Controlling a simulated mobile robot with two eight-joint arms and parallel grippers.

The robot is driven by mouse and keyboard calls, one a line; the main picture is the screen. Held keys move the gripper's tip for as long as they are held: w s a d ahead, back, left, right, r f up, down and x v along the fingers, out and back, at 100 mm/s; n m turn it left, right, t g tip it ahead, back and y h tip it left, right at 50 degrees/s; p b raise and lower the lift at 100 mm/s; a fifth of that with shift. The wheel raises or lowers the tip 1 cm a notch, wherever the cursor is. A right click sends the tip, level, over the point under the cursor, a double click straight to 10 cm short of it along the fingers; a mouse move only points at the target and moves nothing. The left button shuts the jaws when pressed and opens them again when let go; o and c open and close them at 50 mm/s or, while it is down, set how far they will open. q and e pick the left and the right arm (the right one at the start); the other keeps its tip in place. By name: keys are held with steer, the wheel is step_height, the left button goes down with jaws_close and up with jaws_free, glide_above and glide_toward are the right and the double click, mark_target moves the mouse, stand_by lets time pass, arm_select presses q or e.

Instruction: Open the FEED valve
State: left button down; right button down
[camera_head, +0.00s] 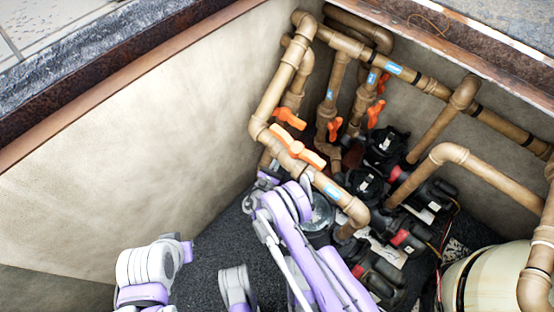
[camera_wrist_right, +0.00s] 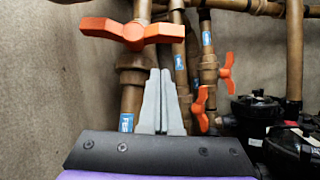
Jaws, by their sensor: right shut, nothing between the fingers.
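Several orange valve handles sit on the brown pipes. The nearest handle (camera_head: 298,150) lies along its pipe, above a blue label (camera_head: 333,191). Another handle (camera_head: 289,118) is just behind it. In the right wrist view, a large orange handle (camera_wrist_right: 132,33) lies across a vertical pipe. My right gripper (camera_wrist_right: 160,75) is shut and empty. Its fingertips appear just below that handle, with no clear contact. In the head view its fingers are hard to make out. My left gripper is not in view.
More orange handles (camera_head: 375,113) stand farther back, also seen in the right wrist view (camera_wrist_right: 227,72). Black pumps (camera_head: 384,143) crowd the pit floor on the right. A pale tank (camera_head: 480,285) is at lower right. The beige wall (camera_head: 130,170) bounds the left.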

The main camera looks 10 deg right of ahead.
mark_target(295, 126)
steer(key=w+d+r+b, duration=0.1)
steer(key=w+d+r, duration=0.2)
steer(key=r, duration=0.1)
steer(key=shift+r, duration=0.4)
steer(key=shift+d, duration=0.1)
steer(key=shift+s+d+r, duration=0.15)
steer(key=shift+d+r, duration=0.1)
steer(key=shift+d, duration=0.05)
